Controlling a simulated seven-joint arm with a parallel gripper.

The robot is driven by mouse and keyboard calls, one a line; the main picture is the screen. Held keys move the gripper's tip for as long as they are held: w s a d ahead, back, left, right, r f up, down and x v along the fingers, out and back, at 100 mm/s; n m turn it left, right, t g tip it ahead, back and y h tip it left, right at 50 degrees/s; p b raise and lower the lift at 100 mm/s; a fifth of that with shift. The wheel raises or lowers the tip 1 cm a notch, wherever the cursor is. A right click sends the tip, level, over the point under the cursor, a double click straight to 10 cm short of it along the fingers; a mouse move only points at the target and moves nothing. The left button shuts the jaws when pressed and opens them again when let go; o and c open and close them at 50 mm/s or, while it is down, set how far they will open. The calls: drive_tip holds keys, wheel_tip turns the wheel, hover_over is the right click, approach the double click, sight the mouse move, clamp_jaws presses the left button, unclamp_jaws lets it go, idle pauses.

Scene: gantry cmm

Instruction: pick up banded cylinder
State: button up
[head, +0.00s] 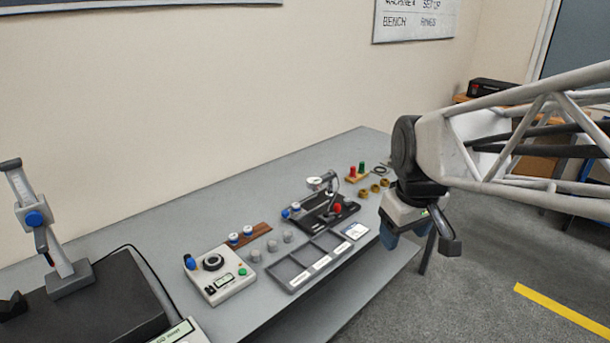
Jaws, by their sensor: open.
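My gripper (421,242) hangs off the front right edge of the bench, over the floor, empty and with its fingers apart. Several short cylinders stand on the bench to its left, too small to tell for sure which is the banded one. Two white-and-blue cylinders (240,236) stand on a brown wooden strip (262,229). Two plain-looking grey cylinders (271,246) stand just in front of the strip. More white-and-blue pieces (290,210) sit at the left end of a black fixture (325,219). My gripper is well apart from all of them.
A sorting tray (290,285) with compartments lies along the front edge. A control box (219,277) with a dial stands left of it. A dial gauge (314,183) rises over the fixture. Brass rings (375,188) and a red-and-green pair (357,170) stand farther back. A tall gauge stand (55,240) is far left.

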drive_tip(key=w+a+n, duration=0.4)
drive_tip(key=w+n, duration=0.1)
drive_tip(key=w, duration=0.8)
drive_tip(key=n+g, duration=0.2)
drive_tip(key=n, duration=1.3)
hover_over(296, 204)
drive_tip(key=f, duration=1.8)
drive_tip(key=shift+s+d+f, duration=0.2)
drive_tip(key=shift+f, duration=0.15)
drive_tip(key=shift+w+a+f, duration=0.15)
drive_tip(key=shift+w+f, duration=0.05)
drive_tip(key=shift+f, duration=0.1)
drive_tip(key=shift+f, duration=1.25)
